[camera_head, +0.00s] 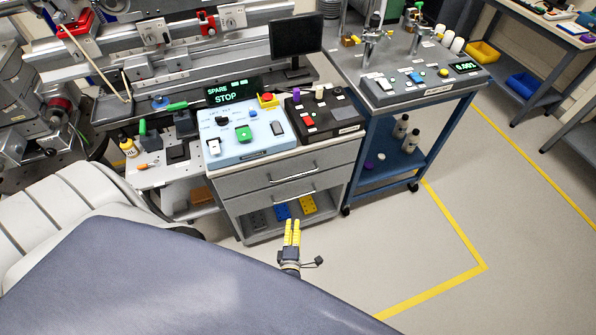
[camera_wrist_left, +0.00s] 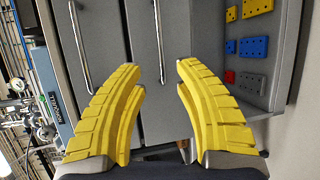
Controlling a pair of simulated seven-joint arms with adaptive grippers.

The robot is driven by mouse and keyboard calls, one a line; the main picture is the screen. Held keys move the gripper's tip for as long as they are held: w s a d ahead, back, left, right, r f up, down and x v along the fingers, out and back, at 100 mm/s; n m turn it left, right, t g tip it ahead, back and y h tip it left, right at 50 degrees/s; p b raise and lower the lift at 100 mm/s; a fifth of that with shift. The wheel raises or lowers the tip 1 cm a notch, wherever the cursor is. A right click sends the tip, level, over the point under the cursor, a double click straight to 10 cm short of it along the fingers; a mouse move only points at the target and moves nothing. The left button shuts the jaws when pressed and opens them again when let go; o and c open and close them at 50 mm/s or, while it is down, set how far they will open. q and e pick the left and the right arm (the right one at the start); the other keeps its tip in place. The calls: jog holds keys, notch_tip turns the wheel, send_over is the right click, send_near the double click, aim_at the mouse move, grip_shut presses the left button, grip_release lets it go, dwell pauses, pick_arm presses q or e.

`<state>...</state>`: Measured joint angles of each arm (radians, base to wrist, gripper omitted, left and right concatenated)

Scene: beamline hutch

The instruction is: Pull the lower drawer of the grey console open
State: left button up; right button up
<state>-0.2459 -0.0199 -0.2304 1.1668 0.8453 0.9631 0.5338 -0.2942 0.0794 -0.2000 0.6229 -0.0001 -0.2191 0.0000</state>
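The grey console (camera_head: 233,186) stands in the middle of the head view, with two drawers one above the other. The lower drawer (camera_head: 262,202) looks closed; its bar handle (camera_head: 294,194) runs across its front. In the left wrist view the picture is turned, and the lower drawer's handle (camera_wrist_left: 158,42) lies beyond the fingertips, between them and apart from them. The upper drawer's handle (camera_wrist_left: 80,45) is to its left. My left gripper (camera_head: 292,222) has yellow fingers, open and empty, in front of the console; it also shows in the left wrist view (camera_wrist_left: 160,72). My right gripper is not seen.
Below the drawers is an open shelf with blue (camera_head: 283,212) and yellow (camera_head: 308,204) perforated plates. A light-blue control box (camera_head: 248,150) stands on top. A blue cart (camera_head: 395,165) stands at the right. The floor (camera_head: 395,240) in front of it is clear.

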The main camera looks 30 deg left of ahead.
aim_at(297, 197)
pick_arm(q)
jog(key=x, duration=1.5)
jog(key=shift+o, duration=0.3)
grip_shut()
